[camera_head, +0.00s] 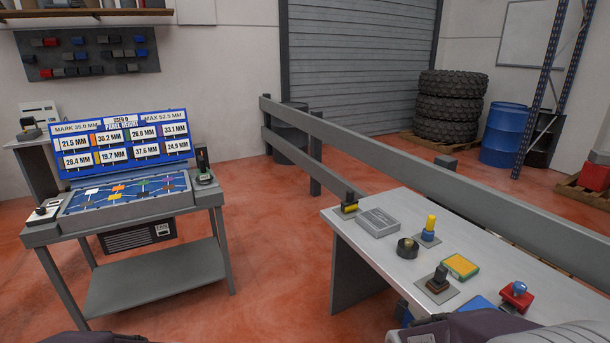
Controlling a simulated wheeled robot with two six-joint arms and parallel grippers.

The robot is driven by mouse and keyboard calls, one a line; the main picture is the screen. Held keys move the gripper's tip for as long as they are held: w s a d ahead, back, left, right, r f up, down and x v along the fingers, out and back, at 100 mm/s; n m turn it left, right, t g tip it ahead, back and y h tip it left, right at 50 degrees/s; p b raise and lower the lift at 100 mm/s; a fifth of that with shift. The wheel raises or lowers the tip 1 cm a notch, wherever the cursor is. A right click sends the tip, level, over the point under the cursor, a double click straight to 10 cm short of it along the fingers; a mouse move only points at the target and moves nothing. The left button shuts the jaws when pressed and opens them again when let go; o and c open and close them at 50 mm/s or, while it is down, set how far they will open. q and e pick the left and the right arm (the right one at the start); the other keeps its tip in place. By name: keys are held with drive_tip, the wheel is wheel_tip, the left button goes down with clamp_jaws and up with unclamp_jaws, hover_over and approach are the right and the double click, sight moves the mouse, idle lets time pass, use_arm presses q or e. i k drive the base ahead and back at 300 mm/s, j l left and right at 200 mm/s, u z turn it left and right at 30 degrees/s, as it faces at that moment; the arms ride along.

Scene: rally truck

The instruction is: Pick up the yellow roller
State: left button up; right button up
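I cannot tell for certain which one is the task's roller. Both stand clear of my arms. Neither gripper shows; only dark parts of my body appear at the bottom edge.
The bench also holds a grey tray (378,222), a black ring (408,248), a black-handled block (438,280), a yellow-green pad (460,266) and a red tool (516,295). A grey rail (400,170) runs behind it. A display cart (125,215) stands left; open floor lies between.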

sight(351, 204)
drive_tip(key=i+l+u, duration=0.1)
drive_tip(key=i+u, duration=0.2)
drive_tip(key=i, duration=1.3)
drive_tip(key=i+z, duration=0.2)
drive_tip(key=z, duration=0.2)
drive_tip(key=i+z, duration=0.2)
drive_tip(key=z, duration=0.2)
drive_tip(key=i+j+z, duration=0.1)
drive_tip(key=z, duration=0.3)
drive_tip(key=i+j+z, duration=0.2)
drive_tip(key=z, duration=0.2)
drive_tip(key=i+z, duration=0.2)
drive_tip(key=z, duration=0.2)
drive_tip(key=i+j+z, duration=0.1)
drive_tip(key=z, duration=0.25)
drive_tip(key=i+j+z, duration=0.2)
drive_tip(key=z, duration=0.2)
drive_tip(key=i, duration=0.1)
